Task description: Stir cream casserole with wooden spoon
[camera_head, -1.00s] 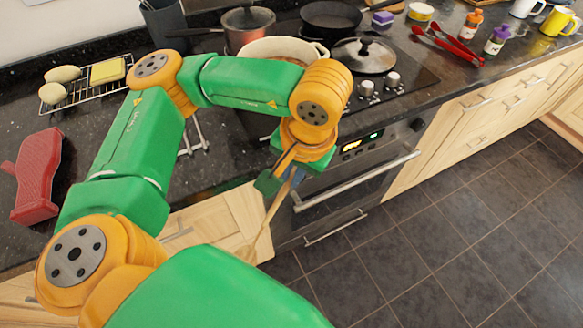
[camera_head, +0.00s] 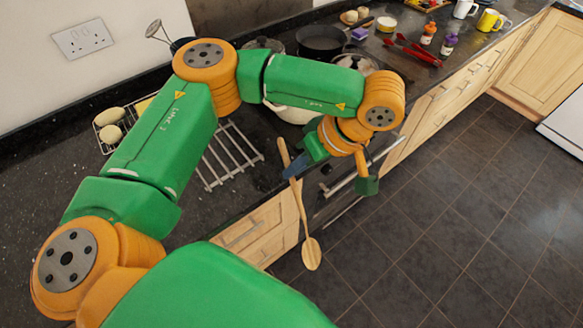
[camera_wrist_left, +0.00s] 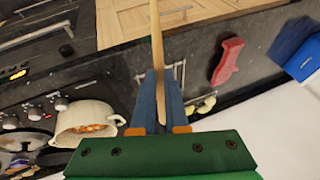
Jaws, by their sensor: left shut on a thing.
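My left gripper (camera_head: 294,168) is shut on the wooden spoon (camera_head: 312,252) by its handle. The spoon's bowl end hangs downward in front of the counter edge, over the floor in the picture. In the left wrist view the spoon handle (camera_wrist_left: 157,45) runs between the two blue fingers (camera_wrist_left: 160,88). The cream casserole (camera_head: 292,113) stands on the hob behind my left arm, which hides much of it. In the left wrist view the casserole (camera_wrist_left: 85,112) is open, with orange-brown food inside, and stands left of the gripper, apart from the spoon. My right gripper is not in view.
A metal rack (camera_head: 228,158) lies on the counter left of the casserole. A black pan (camera_head: 322,38) and a lidded pan (camera_head: 354,64) stand behind. Red tongs (camera_head: 415,50) and bottles are to the right. A red object (camera_wrist_left: 228,60) shows in the wrist view.

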